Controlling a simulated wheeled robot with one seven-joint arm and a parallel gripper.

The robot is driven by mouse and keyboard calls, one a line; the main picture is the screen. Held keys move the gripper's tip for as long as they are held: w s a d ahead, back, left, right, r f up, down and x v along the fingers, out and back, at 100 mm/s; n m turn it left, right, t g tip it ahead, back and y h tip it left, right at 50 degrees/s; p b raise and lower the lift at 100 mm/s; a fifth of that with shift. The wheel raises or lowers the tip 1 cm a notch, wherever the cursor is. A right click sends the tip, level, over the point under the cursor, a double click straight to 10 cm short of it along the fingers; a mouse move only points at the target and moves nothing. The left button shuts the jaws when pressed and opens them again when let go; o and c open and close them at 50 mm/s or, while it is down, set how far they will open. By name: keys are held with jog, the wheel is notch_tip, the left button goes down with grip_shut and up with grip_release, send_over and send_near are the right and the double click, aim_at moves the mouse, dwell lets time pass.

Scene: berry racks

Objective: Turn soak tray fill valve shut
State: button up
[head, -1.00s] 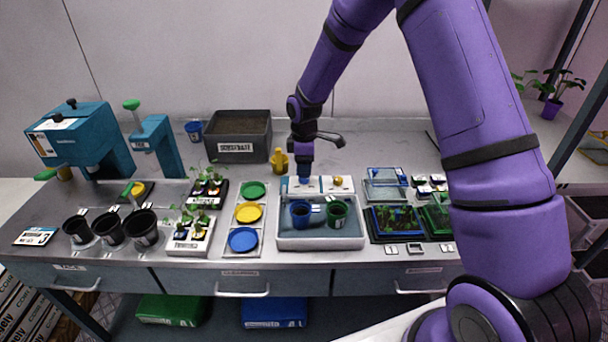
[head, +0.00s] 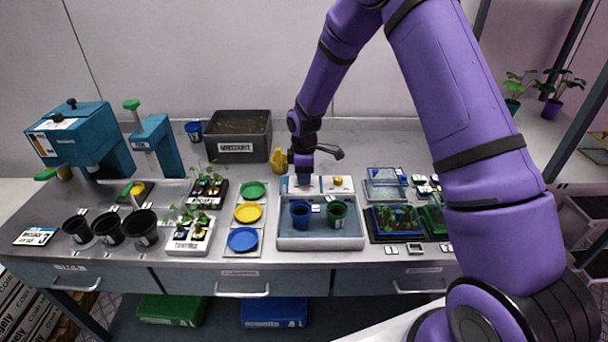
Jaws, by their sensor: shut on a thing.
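The soak tray (head: 320,243) is a light grey basin at the middle of the bench, with a blue pot (head: 300,213) and a green pot (head: 337,214) standing in it. A panel with blue and white plates (head: 325,184) runs along its back edge. A brass knob (head: 338,181) shows on the right part of this panel. My gripper (head: 304,180) points down at the left part of the panel and is shut on the left valve knob there. The gripper hides that knob, so its turn angle cannot be seen. The panel's labels are too small to read.
A yellow fitting (head: 278,160) stands just left of my gripper. A dark substrate bin (head: 238,136) is at the back. Coloured dishes (head: 248,213) lie left of the tray, and blue-lidded boxes (head: 385,190) lie right. The bench behind the panel is mostly clear.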

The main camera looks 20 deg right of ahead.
jog(key=shift+m, duration=0.3)
jog(key=m, duration=0.3)
jog(key=shift+m, duration=0.3)
jog(key=m, duration=0.4)
jog(key=shift+m, duration=0.3)
jog(key=m, duration=0.4)
jog(key=shift+m, duration=2.5)
jog(key=o, duration=0.9)
jog(key=shift+r, duration=0.1)
